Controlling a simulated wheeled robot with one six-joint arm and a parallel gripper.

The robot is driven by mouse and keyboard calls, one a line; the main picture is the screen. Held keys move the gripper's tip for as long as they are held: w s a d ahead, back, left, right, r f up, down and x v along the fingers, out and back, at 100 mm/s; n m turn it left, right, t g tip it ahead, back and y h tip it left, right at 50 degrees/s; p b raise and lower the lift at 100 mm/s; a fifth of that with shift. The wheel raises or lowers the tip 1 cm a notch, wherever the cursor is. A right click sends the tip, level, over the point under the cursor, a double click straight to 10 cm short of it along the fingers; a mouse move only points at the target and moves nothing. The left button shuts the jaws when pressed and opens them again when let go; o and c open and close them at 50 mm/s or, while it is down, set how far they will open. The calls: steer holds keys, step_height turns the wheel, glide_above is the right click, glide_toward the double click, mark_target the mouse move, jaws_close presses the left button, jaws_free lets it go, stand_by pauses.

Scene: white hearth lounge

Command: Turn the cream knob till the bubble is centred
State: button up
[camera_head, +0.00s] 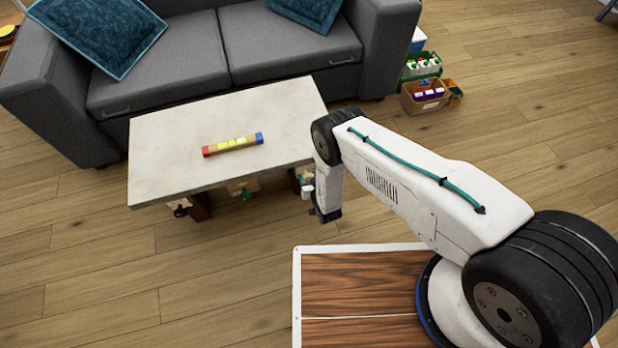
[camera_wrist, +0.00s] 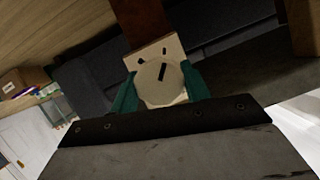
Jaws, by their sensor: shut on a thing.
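The cream knob (camera_wrist: 153,85) is a round disc with a dark line on its face, in the middle of the wrist view. It sits in front of a pale block (camera_wrist: 149,56) with small dark marks. My gripper (camera_wrist: 159,92) is shut on the knob, with one teal finger on each side. In the head view the spirit level (camera_head: 232,145) lies on the tabletop, with a red left end, a blue right end and a yellow-green middle. The bubble is too small to place exactly. In that view, my wrist is beside the table's right front corner and hides much there.
The level rests on a pale table (camera_head: 165,165). A green knob (camera_head: 245,193) and a dark knob (camera_head: 180,208) are under its front edge. A grey sofa (camera_head: 170,65) stands behind. Boxes of small items (camera_head: 424,95) stand right of the sofa. The floor at left is clear.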

steer(key=m+y, duration=0.1)
steer(key=m, duration=0.1)
steer(key=m+y, duration=0.1)
steer(key=m, duration=0.1)
steer(key=shift+d+f+y, duration=0.1)
steer(key=shift+d+y, duration=0.1)
steer(key=shift+y, duration=0.2)
steer(key=m+y, duration=0.1)
steer(key=m, duration=0.2)
steer(key=shift+y, duration=0.4)
steer(key=shift+m+t+y, duration=0.4)
steer(key=shift+m, duration=0.6)
steer(key=shift+a, duration=0.15)
steer(key=o, duration=1)
steer(key=shift+r, duration=0.2)
steer(key=v, duration=0.7)
steer(key=shift+s+d, duration=0.25)
steer(key=shift+s, duration=0.05)
